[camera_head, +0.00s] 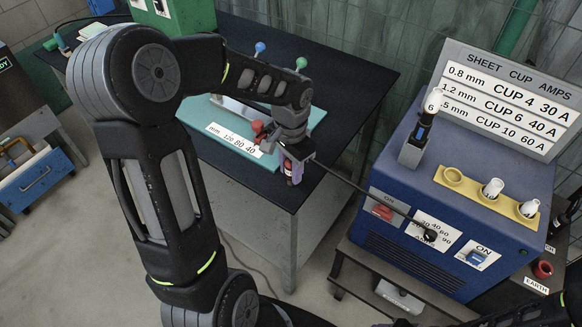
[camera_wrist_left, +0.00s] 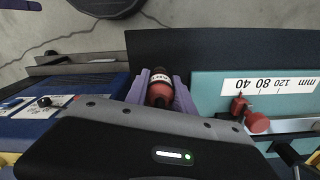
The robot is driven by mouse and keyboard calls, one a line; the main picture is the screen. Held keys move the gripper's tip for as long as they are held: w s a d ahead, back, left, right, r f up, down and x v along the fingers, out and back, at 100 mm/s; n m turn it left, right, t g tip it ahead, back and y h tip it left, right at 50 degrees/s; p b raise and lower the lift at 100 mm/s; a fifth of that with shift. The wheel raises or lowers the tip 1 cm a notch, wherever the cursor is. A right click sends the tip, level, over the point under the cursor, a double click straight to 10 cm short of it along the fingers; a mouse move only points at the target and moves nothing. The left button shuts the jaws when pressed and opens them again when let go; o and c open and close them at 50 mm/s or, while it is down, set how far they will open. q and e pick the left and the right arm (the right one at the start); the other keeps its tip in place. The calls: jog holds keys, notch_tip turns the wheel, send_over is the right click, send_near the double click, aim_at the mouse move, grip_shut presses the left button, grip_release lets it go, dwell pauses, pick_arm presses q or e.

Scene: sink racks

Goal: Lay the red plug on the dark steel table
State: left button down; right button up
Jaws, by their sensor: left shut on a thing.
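My left gripper (camera_head: 292,166) is shut on the red plug (camera_head: 290,180), above the front right part of the dark steel table (camera_head: 345,75). The dark tabletop also shows there (camera_wrist_left: 240,45), behind the fingers. Whether the plug touches the table I cannot tell.
A teal board with a millimetre scale (camera_head: 232,138) and a red clamp lies on the table, left of the gripper. A blue machine (camera_head: 400,265) stands at right, with a torch (camera_head: 425,125) and a yellow cup holder (camera_head: 470,190). A dark thin line runs from the gripper to its front.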

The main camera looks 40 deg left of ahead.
pick_arm(q)
jog(key=shift+f, duration=0.2)
jog(key=c, duration=1.1)
grip_release()
jog(key=shift+r, duration=0.1)
notch_tip(320, 180, up, 12)
jog(key=shift+r+b, duration=0.1)
jog(key=shift+b, duration=0.4)
